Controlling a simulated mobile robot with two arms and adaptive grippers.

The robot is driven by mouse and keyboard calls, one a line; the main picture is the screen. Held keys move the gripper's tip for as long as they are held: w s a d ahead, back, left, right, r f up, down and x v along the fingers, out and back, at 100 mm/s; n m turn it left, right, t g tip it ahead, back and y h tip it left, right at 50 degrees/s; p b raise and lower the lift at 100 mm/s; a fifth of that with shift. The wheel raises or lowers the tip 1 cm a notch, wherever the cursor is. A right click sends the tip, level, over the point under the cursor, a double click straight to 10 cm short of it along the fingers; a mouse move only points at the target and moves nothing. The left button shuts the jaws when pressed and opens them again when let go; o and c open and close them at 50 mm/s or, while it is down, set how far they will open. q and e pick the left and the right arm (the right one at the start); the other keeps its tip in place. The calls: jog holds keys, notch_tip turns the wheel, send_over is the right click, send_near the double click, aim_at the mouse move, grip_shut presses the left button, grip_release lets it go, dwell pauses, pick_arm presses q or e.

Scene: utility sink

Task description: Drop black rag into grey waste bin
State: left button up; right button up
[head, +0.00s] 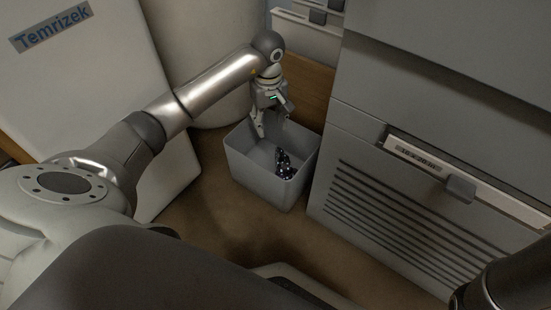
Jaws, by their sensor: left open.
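The grey waste bin (268,188) stands on the brown floor near the middle of the head view, with its open top facing up. A black rag with light spots (284,163) lies inside the bin, toward its right side. My left gripper (274,122) is over the bin's back left part, pointing down. Its jaws are open and apart from the rag, and nothing shows between them. My right gripper does not show in the head view.
A grey cabinet (440,110) with a slatted lower panel (400,205) stands close to the right of the bin. A white panel marked "Temrizek" (90,80) and a pale rounded container (195,35) stand to the left and behind. Floor (225,225) is clear in front.

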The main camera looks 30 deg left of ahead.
pick_arm(q)
notch_tip(320, 180, up, 10)
jog(key=shift+r, duration=0.15)
jog(key=shift+s, duration=0.1)
dwell(0.5)
